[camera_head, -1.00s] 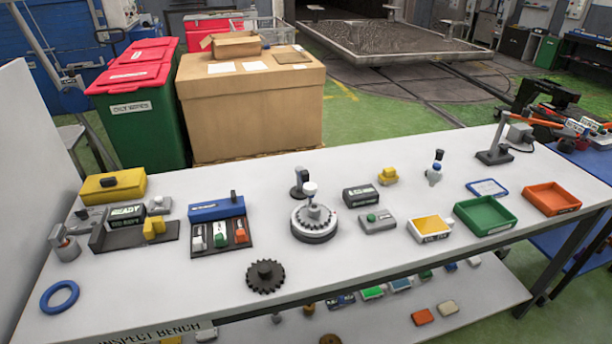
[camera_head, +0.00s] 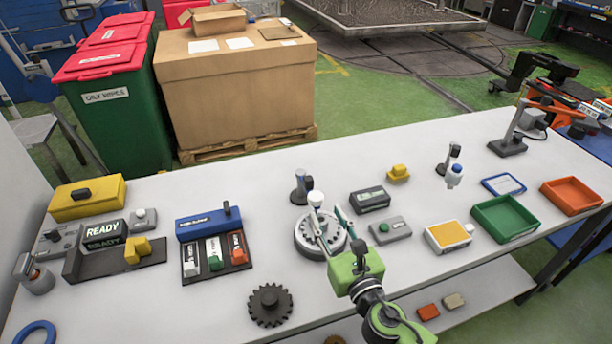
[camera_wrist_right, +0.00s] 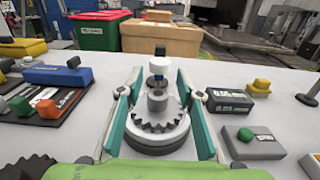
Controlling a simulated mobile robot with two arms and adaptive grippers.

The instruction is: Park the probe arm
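The probe arm (camera_head: 301,187) is a dark post with a white knob-topped head (camera_head: 315,198) over the grey toothed turntable (camera_head: 306,243). In the right wrist view the dark post (camera_wrist_right: 160,50) stands behind the white head (camera_wrist_right: 159,67). My right gripper (camera_head: 328,212) has green-teal fingers, spread apart. In the right wrist view its fingers (camera_wrist_right: 158,90) straddle the toothed gear (camera_wrist_right: 158,142) and its hub, with the probe head beyond, between the tips. Nothing is seen gripped; I cannot tell if a finger touches the probe. My left gripper is out of view.
A grey box with a green button (camera_head: 390,230) and a dark display box (camera_head: 370,199) stand right of the turntable. A black gear (camera_head: 270,305) lies in front left. A three-switch panel (camera_head: 215,256) stands left. A blue-white piece on a dark stand (camera_head: 453,173) is farther right.

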